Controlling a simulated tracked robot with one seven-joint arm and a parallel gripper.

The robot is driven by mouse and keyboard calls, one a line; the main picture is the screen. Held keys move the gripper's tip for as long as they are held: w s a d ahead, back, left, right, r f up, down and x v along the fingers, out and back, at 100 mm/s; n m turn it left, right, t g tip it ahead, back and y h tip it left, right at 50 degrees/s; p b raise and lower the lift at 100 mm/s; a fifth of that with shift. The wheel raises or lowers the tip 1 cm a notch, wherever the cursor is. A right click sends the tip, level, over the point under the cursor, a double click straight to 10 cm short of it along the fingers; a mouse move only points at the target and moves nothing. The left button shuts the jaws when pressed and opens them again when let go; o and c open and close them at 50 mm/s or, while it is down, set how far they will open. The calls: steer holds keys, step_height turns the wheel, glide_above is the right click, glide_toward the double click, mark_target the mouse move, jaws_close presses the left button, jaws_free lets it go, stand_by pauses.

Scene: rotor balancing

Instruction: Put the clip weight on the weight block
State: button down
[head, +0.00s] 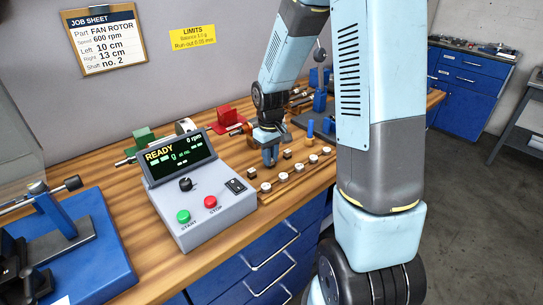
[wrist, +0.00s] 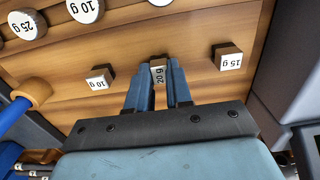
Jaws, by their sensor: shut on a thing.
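Whether this weight touches the bench cannot be told. Two other square clip weights, 10 g (wrist: 99,79) and 15 g (wrist: 229,58), stand to either side, apart from the fingers. A wooden strip with several round white-topped weights, which looks like the weight block (head: 289,186), lies in front of my gripper in the head view.
The control box (head: 205,195), reading READY, stands left of my gripper. A red block (head: 228,116) and a green block (head: 144,138) stand farther back. A blue stand (head: 75,245) is at far left.

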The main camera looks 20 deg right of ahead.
steer(key=c, duration=1)
jaws_free()
steer(key=shift+c, duration=0.2)
step_height(320, 180, up, 12)
steer(key=s+r+m+t, duration=0.1)
steer(key=s+r+t, duration=0.1)
steer(key=s+r, duration=0.2)
steer(key=s+r+m+t, duration=0.1)
steer(key=s+r, duration=0.4)
steer(key=s, duration=0.6)
steer(key=s+d+r+m+t, duration=0.1)
steer(key=s+r+m+t, duration=0.1)
steer(key=s+r, duration=0.3)
steer(key=shift+s+m+t, duration=0.3)
steer(key=shift+s, duration=1)
steer(key=shift+d, duration=0.1)
